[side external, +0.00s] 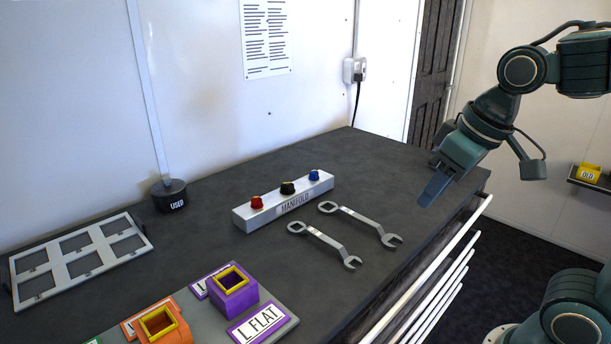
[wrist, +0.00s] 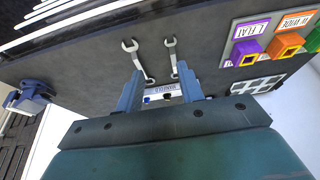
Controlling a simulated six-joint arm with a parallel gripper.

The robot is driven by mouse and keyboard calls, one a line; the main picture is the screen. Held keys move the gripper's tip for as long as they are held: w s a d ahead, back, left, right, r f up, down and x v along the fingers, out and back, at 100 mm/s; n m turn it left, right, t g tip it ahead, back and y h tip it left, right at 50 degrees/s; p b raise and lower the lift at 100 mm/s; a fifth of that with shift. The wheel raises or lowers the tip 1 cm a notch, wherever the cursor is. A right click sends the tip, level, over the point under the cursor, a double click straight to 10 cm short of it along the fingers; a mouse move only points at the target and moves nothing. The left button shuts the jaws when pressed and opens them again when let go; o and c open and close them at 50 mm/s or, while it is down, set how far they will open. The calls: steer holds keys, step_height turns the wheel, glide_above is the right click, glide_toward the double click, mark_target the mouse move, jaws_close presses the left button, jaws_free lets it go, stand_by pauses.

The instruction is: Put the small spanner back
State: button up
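Two silver spanners lie flat on the dark bench, roughly parallel and apart. The shorter one, the small spanner (side external: 324,244), is nearer the coloured blocks. The longer spanner (side external: 360,222) lies on its far side. In the wrist view the small spanner (wrist: 172,58) is on the right and the longer spanner (wrist: 138,60) on the left. My gripper (side external: 432,192) is up over the bench's right end, beyond both spanners in the side view. In the wrist view my gripper (wrist: 160,75) has its fingers spread, with nothing held between them.
A white manifold block (side external: 284,203) with red, black and blue knobs stands behind the spanners. A grey board with purple (side external: 236,298) and orange (side external: 163,328) sockets is at the front. A white frame (side external: 80,259) and black USED pot (side external: 169,195) stand left. White rails (side external: 440,280) run along the bench edge.

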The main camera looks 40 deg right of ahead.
steer(key=shift+t, duration=0.6)
steer(key=s, duration=0.1)
steer(key=s+f, duration=0.1)
steer(key=s, duration=0.3)
steer(key=shift+s+d+f, duration=0.2)
steer(key=shift+f, duration=0.15)
stand_by(0.5)
